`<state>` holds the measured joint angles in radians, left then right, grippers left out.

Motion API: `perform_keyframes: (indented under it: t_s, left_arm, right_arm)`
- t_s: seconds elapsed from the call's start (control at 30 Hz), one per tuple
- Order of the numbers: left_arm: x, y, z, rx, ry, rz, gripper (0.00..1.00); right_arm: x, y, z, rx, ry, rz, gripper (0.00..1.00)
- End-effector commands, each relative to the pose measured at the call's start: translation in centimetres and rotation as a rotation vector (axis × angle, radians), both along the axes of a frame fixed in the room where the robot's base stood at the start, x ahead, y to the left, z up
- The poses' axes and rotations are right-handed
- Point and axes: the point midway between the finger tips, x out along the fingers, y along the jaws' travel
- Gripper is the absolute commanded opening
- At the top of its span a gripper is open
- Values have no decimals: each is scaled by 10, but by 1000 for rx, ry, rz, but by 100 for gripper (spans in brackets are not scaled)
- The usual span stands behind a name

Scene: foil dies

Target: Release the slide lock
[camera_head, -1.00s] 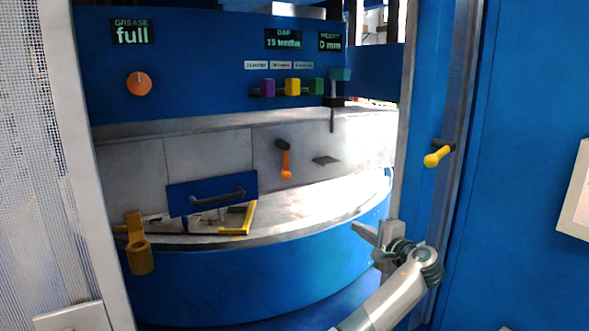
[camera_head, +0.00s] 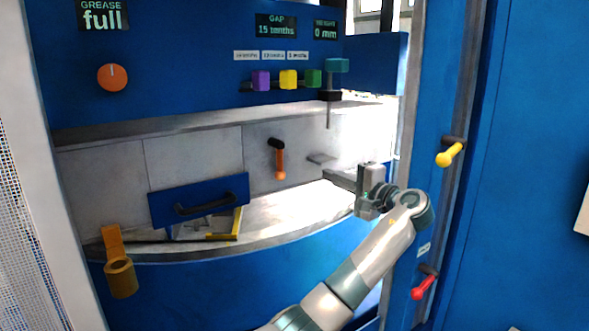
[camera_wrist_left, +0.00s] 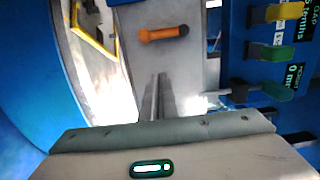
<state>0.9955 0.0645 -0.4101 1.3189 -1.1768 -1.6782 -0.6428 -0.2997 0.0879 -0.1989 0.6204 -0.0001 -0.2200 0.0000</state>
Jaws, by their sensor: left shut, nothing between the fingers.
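An orange-handled lever (camera_head: 280,163) with a dark pivot hangs down on the grey back panel; it also shows in the left wrist view (camera_wrist_left: 163,33). A yellow-knobbed lever (camera_head: 450,154) and a red-knobbed lever (camera_head: 425,287) are on the blue post at right. No readable label tells me which one is the slide lock. My left gripper (camera_head: 338,177) is to the right of the orange lever and apart from it. In the left wrist view its fingers (camera_wrist_left: 157,85) are together and empty, with the orange lever beyond the tips. My right gripper is not in view.
A blue drawer front with a black handle (camera_head: 199,201), a yellow frame (camera_head: 238,224) and a mustard cup holder (camera_head: 120,275) stand at left. Coloured blocks (camera_head: 288,79) and an orange dial (camera_head: 112,77) are above.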

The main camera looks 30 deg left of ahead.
Motion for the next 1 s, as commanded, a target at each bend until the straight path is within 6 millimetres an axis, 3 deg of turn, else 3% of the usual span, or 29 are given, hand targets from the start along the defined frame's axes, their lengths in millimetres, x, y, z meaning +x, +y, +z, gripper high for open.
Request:
perform_keyframes:
  t_s: [0.37,0.6,0.93,1.0]
  left_arm:
    - [6,19,2,2,2,2,0]
    - [18,53,4,2,2,3,0]
    - [33,96,3,1,3,3,0]
    - [28,100,3,0,1,1,0]
  right_arm:
    - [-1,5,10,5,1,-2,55]
    - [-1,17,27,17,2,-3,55]
    - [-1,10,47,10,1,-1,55]
    - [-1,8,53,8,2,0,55]
